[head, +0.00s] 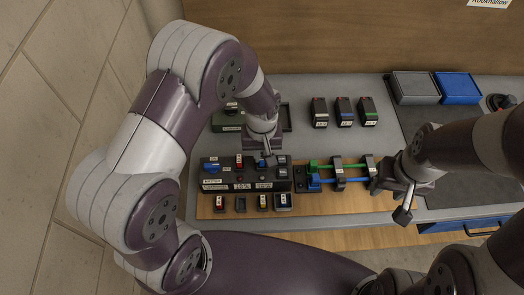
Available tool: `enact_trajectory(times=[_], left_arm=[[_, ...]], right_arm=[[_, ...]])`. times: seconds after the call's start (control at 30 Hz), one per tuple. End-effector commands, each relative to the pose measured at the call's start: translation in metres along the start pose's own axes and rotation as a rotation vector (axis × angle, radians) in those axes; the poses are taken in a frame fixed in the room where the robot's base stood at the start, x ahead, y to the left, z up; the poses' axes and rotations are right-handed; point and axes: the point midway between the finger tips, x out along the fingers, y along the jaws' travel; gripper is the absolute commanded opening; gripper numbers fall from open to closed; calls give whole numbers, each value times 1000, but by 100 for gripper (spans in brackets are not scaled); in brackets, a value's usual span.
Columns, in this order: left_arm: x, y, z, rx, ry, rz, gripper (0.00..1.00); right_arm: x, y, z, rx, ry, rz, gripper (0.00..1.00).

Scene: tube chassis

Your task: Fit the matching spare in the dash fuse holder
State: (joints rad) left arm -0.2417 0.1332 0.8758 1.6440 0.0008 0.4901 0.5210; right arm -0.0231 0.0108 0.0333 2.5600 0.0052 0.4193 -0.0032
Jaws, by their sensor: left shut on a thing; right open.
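The black dash panel (222,185) lies at the centre left, with a blue switch (211,168), a red part (239,161) and white labels. My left gripper (269,158) is directly over its right part, pointing down. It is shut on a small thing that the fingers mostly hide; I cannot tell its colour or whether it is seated. Several small slots stand in a row in front of the panel, with a red-marked piece (220,202), a yellow-marked piece (263,202) and a blue-marked piece (284,201). My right gripper (404,208) is open, right of the panel.
Green and blue tubes (325,167) run through black clamps right of the panel. A grey bin (414,87) and blue bin (457,87) are at back right. Bare grey bench lies between.

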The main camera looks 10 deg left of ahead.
Motion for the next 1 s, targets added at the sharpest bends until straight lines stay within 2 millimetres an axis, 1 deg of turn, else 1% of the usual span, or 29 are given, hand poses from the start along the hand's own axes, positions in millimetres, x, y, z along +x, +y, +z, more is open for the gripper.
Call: enact_trajectory(times=[0.33,0.9,0.93,1.0], left_arm=[[1,0,0,0,1,0,0],[13,0,0,0,1,1,0],[12,0,0,0,1,1,23],[12,0,0,0,1,1,24]], right_arm=[[1,0,0,0,0,0,43],[9,0,1,0,0,0,43],[8,0,1,0,0,0,43],[8,0,1,0,0,0,43]])
